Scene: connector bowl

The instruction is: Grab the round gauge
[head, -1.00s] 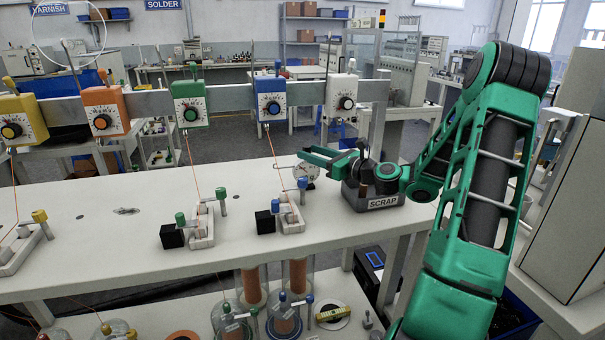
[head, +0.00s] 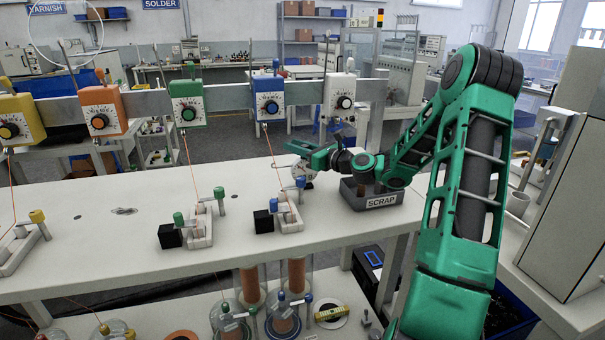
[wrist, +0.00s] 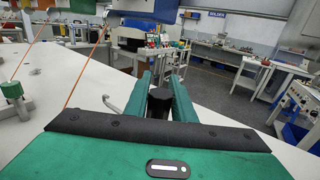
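The round gauge (head: 304,178) is a small pale dial on the white bench, just left of the grey SCRAP tray. Its upper part is hidden behind my gripper in the head view. A thin bent wire hook sticks out on its left. My gripper (head: 303,150) is over the gauge, with its green fingers pointing left. In the wrist view my gripper (wrist: 166,88) has its fingers apart, with a black cylindrical piece between them. I cannot tell whether that piece belongs to the gauge or whether the fingers touch it. The gauge's dial face does not show there.
The SCRAP tray (head: 372,195) stands right beside the gauge, under my forearm. A wire clamp stand (head: 284,214) with blue knobs is close on the left. Coloured dial boxes hang on a rail (head: 228,97) behind. The bench (head: 105,240) is mostly clear at left.

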